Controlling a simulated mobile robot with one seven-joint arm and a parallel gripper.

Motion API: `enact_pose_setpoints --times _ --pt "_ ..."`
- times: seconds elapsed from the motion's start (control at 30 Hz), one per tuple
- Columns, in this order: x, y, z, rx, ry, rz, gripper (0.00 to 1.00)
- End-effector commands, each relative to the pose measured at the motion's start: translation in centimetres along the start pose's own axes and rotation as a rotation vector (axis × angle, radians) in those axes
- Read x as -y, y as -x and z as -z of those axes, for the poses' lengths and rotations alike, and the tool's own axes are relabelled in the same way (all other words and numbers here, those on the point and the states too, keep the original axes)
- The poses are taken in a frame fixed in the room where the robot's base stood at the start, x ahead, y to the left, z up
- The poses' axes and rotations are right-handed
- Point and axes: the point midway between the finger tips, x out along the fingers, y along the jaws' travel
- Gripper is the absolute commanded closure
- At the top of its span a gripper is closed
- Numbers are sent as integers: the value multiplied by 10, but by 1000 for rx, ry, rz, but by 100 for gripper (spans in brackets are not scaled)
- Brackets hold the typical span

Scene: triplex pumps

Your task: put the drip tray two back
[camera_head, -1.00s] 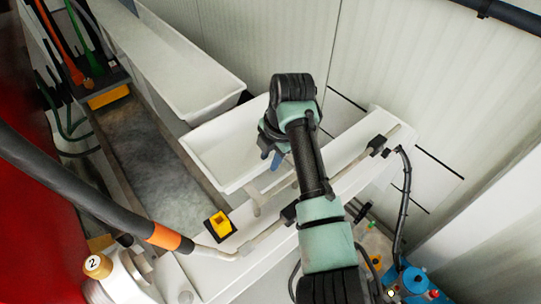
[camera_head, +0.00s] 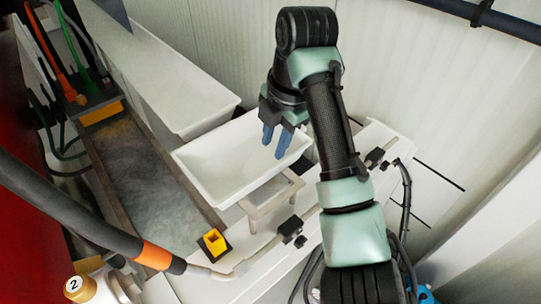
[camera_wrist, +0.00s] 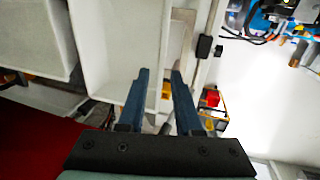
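A white open tray (camera_head: 205,170) with a beige bracket-like handle (camera_head: 271,197) at its near end sits in the middle of the head view. A longer white tray (camera_head: 165,85) lies behind it at upper left. I see no number on either, so I cannot tell which is tray two. My gripper (camera_head: 274,146) has blue fingers, points down over the nearer tray's right part, and looks empty. In the wrist view, my gripper (camera_wrist: 160,72) has a clear gap between its fingers. The nearer tray (camera_wrist: 110,45) shows left of them there.
A pipe with black clamps (camera_head: 291,229) runs along a white ledge right of the tray. A yellow and black block (camera_head: 214,243) sits on the ledge. A thick black hose (camera_head: 80,220) with an orange band crosses lower left. A white wall stands behind.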

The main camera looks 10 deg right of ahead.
Motion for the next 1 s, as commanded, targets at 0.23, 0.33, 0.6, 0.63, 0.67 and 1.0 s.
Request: enact_pose_setpoints --times 0.23,0.33,0.6,0.63,0.67,1.0 --pt "0 10 1 -1 -1 -1 67" --pt "-12 12 4 22 -33 -50 67" --pt "-122 94 37 87 -491 -716 67" --pt "-130 112 42 66 -558 -818 67" --pt "-137 132 46 37 -624 -918 67" --pt "-71 363 105 -676 -1058 -1904 67"
